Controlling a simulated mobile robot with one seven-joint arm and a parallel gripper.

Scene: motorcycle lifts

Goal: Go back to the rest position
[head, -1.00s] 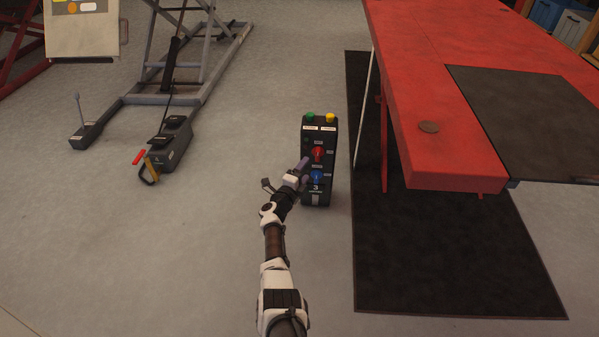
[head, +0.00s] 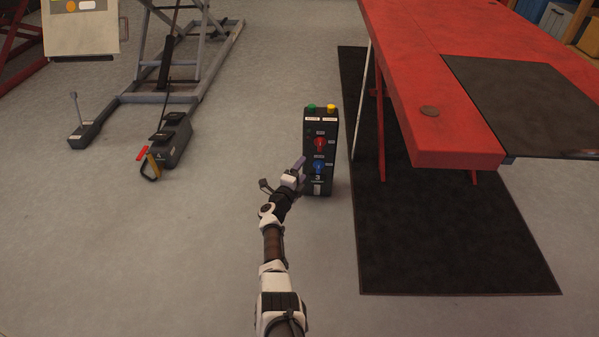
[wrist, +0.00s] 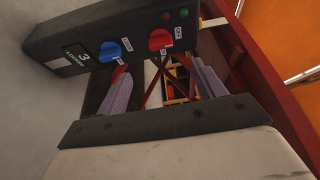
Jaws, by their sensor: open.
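My gripper (head: 300,170) is stretched forward in the head view, just left of and in front of a black control box marked 3 (head: 328,186). The box carries a green and a yellow button on top, a red knob (head: 320,144) and a blue knob (head: 318,167). In the wrist view my gripper (wrist: 162,85) is open, with two purple-grey fingers apart and nothing between them. The blue knob (wrist: 108,50) and red knob (wrist: 160,39) show beyond the fingers, apart from them as far as I can see.
A red lift table (head: 455,160) with a dark plate stands at right over a black mat (head: 450,265). A grey lift frame (head: 190,85) and a pedal unit (head: 172,145) with a yellow-black handle are at left. Bare floor lies between, left of my arm.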

